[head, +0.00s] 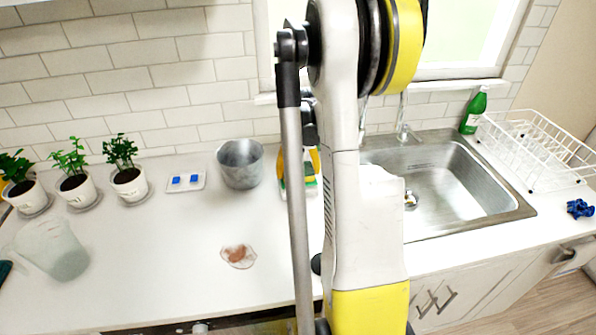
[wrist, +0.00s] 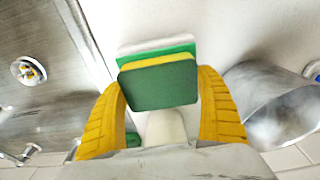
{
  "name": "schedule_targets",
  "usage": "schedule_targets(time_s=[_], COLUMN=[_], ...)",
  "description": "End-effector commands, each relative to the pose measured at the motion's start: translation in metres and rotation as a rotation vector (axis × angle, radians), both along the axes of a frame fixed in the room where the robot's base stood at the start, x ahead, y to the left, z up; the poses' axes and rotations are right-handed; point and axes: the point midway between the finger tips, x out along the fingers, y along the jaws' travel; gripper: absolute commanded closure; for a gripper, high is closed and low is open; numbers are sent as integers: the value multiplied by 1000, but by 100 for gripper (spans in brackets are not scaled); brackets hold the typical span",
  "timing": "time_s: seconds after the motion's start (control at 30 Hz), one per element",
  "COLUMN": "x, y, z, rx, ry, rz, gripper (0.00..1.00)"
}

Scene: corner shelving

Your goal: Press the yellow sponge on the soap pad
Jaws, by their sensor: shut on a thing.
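The yellow sponge (wrist: 158,82) has a yellow layer and a dark green face. It sits between the yellow fingers of my gripper (wrist: 160,84), which is shut on it. A bright green pad on a white base, which looks like the soap pad (wrist: 150,52), shows just beyond the sponge's edge in the wrist view. The sponge hides most of it, and I cannot tell whether they touch. In the head view my gripper (head: 299,165) is mostly behind my arm, low over the counter, with green (head: 311,182) showing below it.
A metal pot (head: 240,164) stands close to the left of my gripper, and the sink (head: 450,185) is to the right. A small white tray with blue pieces (head: 186,181), potted plants (head: 75,185) and a reddish-brown stain (head: 238,256) are also on the counter.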

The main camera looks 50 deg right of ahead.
Motion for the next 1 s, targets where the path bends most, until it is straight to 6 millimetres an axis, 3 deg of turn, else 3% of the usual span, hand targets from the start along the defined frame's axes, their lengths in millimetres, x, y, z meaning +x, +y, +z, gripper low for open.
schedule_targets(time_s=[1.0], x=[0], y=[0], z=[-13], rx=[0], ry=[0], rz=[0], gripper=[46])
